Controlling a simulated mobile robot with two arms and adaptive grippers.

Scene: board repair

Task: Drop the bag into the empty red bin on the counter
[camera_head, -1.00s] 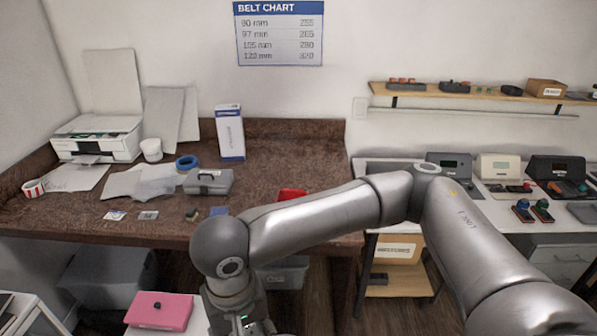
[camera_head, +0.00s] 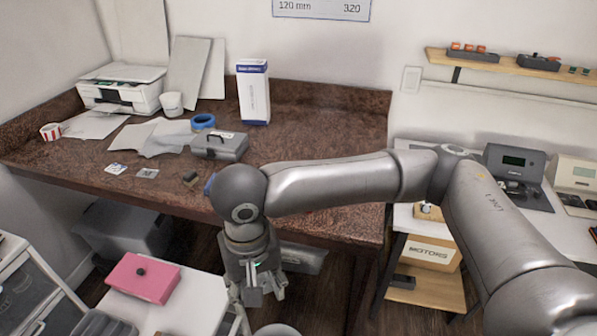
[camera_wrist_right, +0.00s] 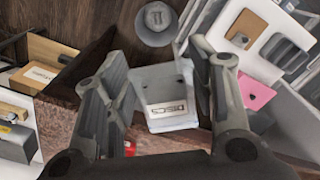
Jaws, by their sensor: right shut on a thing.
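My right gripper (camera_head: 263,292) hangs low in front of the counter (camera_head: 330,112), fingers pointing down, beside the white cart. The bag cannot be made out in the head view. My left gripper is not in view.
A grey toolbox (camera_head: 219,147), blue tape roll (camera_head: 203,121), tall white box (camera_head: 254,92) and printer (camera_head: 121,88) stand on the counter. A pink box (camera_head: 143,278) lies on the white cart (camera_head: 195,302). A motors box (camera_head: 430,252) sits on a shelf at the right.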

